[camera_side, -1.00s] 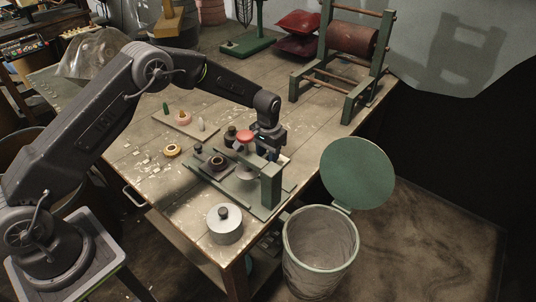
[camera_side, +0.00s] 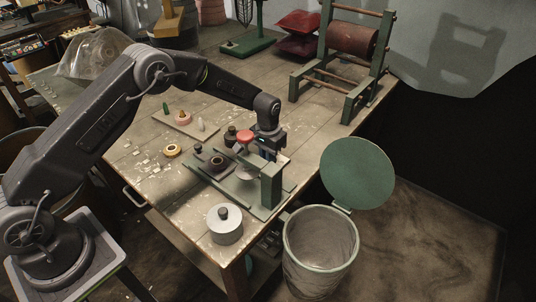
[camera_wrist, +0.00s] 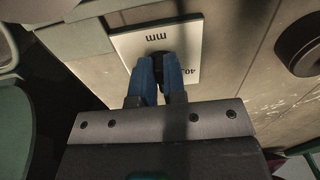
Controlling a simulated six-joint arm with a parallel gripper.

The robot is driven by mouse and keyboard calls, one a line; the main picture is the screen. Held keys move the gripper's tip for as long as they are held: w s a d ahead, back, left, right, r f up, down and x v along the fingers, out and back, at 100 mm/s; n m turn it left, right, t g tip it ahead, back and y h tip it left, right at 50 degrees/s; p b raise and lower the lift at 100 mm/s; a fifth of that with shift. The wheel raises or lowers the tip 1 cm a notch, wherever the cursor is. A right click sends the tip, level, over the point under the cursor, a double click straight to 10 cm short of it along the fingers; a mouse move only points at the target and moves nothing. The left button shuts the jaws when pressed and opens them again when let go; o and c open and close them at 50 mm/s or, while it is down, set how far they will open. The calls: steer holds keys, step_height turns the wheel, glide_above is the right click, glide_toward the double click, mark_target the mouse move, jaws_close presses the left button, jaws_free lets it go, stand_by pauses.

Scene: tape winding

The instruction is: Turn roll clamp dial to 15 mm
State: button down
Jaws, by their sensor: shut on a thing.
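The dial (camera_wrist: 157,55) shows in the wrist view as a small dark knob in front of a white scale plate (camera_wrist: 192,32). The plate carries the letters "mm" and a partly hidden "40", both upside down in this view. My gripper (camera_wrist: 158,68) has its two blue fingers shut on the knob. The fingers hide most of the dial, so its setting cannot be read. In the side view my gripper points down behind the post of the green winding fixture (camera_side: 270,187), and the dial is hidden there.
A red knob (camera_side: 245,136) and a dark round part (camera_side: 231,134) stand close left of my gripper. A grey lidded tin (camera_side: 225,229) stands at the bench's front corner. A bin (camera_side: 320,240) with a raised green lid (camera_side: 357,172) is beside the bench.

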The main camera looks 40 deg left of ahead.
steer(key=shift+m, duration=0.3)
steer(key=m, duration=0.5)
steer(key=shift+w+a, duration=0.1)
steer(key=shift+a, duration=0.25)
steer(key=m, duration=0.6)
steer(key=shift+w+a, duration=0.25)
steer(key=shift+m, duration=0.3)
steer(key=c, duration=1.2)
jaws_free()
